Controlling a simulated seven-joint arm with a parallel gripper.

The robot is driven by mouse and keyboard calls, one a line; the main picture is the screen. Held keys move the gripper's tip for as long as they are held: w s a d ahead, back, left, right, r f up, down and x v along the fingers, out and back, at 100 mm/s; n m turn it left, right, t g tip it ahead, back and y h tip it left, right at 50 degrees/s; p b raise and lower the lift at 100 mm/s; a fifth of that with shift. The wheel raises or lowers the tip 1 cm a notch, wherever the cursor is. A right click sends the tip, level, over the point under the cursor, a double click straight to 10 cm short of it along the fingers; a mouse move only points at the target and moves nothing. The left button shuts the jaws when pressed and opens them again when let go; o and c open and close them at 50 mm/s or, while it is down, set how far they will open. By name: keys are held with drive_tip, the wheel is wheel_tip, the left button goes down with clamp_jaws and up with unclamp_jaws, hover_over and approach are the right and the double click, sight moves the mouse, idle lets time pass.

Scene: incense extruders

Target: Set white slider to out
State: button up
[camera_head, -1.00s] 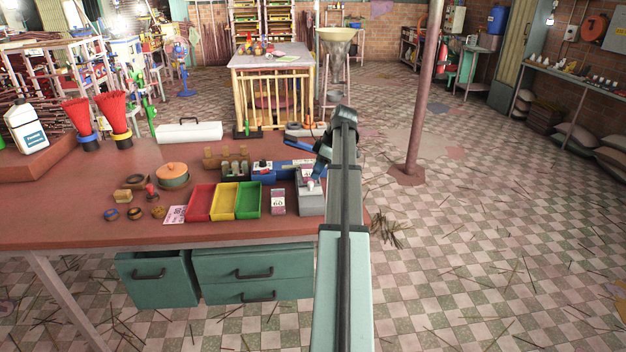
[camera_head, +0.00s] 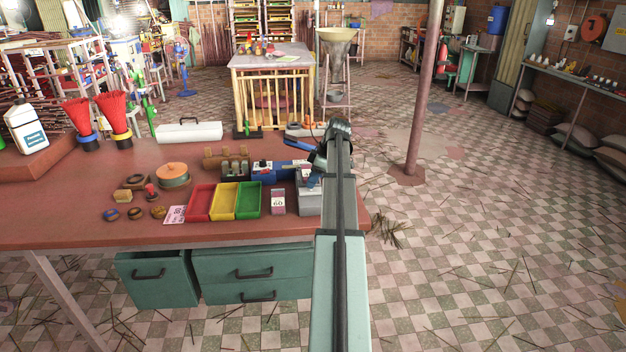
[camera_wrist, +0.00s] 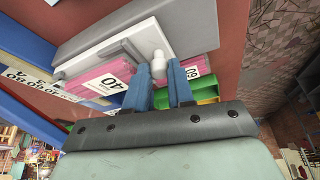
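The white slider (camera_wrist: 115,50), a flat white plate with a rounded white knob (camera_wrist: 158,60), lies on a grey box in the wrist view. In the head view the grey box (camera_head: 308,204) stands near the table's right edge, its top partly hidden by my gripper. My gripper (camera_wrist: 160,66) has two blue fingers standing apart, with the knob at and between their tips. Whether either finger touches the knob is unclear. My gripper (camera_head: 314,179) is over the box in the head view.
A pink-and-white packet marked 60 (camera_head: 278,202) stands left of the box. Beyond it are the green tray (camera_head: 248,212), yellow tray (camera_head: 222,214) and red tray (camera_head: 198,216). A blue device (camera_head: 264,172) sits behind. Open floor lies right of the table (camera_head: 70,225).

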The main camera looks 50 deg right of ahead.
clamp_jaws()
drive_tip(key=shift+s+a, duration=2)
drive_tip(key=shift+o, duration=2.4)
unclamp_jaws()
drive_tip(key=shift+r, duration=0.1)
